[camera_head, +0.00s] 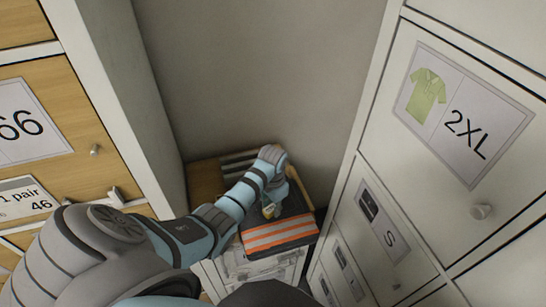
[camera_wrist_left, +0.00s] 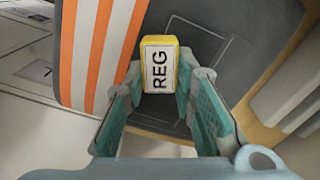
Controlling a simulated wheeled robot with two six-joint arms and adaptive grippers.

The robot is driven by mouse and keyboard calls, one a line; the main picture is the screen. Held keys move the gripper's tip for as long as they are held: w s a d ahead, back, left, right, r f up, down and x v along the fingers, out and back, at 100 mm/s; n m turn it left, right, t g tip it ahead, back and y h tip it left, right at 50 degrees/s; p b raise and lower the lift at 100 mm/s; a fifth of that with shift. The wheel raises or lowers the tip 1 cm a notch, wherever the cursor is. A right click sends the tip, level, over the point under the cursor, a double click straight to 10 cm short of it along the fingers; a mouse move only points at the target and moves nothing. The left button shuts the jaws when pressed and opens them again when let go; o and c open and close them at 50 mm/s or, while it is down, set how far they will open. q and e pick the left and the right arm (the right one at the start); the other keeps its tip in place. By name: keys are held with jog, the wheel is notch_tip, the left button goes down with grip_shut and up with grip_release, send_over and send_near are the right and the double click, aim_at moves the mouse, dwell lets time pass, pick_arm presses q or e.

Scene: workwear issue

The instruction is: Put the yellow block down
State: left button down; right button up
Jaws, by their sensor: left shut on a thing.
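The yellow block (camera_wrist_left: 159,63) has a white label reading REG on the side that faces the left wrist camera. My left gripper (camera_wrist_left: 160,85) is shut on it, with one finger on each side. In the head view the left gripper (camera_head: 270,208) is small, at the end of my left arm, over a dark surface beside orange and white stripes. I cannot tell whether the block touches the surface below. My right gripper is not in view.
A dark folded item with orange and white stripes (camera_head: 280,235) lies below the gripper. White drawers labelled 2XL (camera_head: 470,130) and S stand at the right. Wooden drawers (camera_head: 60,120) stand at the left. A grey wall (camera_head: 260,70) closes the back.

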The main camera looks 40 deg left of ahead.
pick_arm(q)
jog(key=shift+w+f, duration=0.1)
jog(key=shift+w, duration=0.1)
jog(key=c, duration=1.6)
grip_release()
jog(key=shift+w+f, duration=0.2)
jog(key=shift+w, duration=0.2)
jog(key=shift+c, duration=0.2)
jog(key=o, duration=0.3)
jog(key=shift+w+f, duration=0.3)
jog(key=shift+w, duration=0.2)
jog(key=shift+a, duration=0.15)
jog(key=shift+s+r, duration=0.1)
jog(key=shift+s, duration=0.15)
notch_tip(320, 180, up, 3)
jog(key=shift+s+f+p, duration=0.1)
jog(key=shift+p, duration=0.45)
notch_tip(320, 180, up, 11)
jog(key=shift+f+p, duration=0.15)
jog(key=shift+p, duration=0.3)
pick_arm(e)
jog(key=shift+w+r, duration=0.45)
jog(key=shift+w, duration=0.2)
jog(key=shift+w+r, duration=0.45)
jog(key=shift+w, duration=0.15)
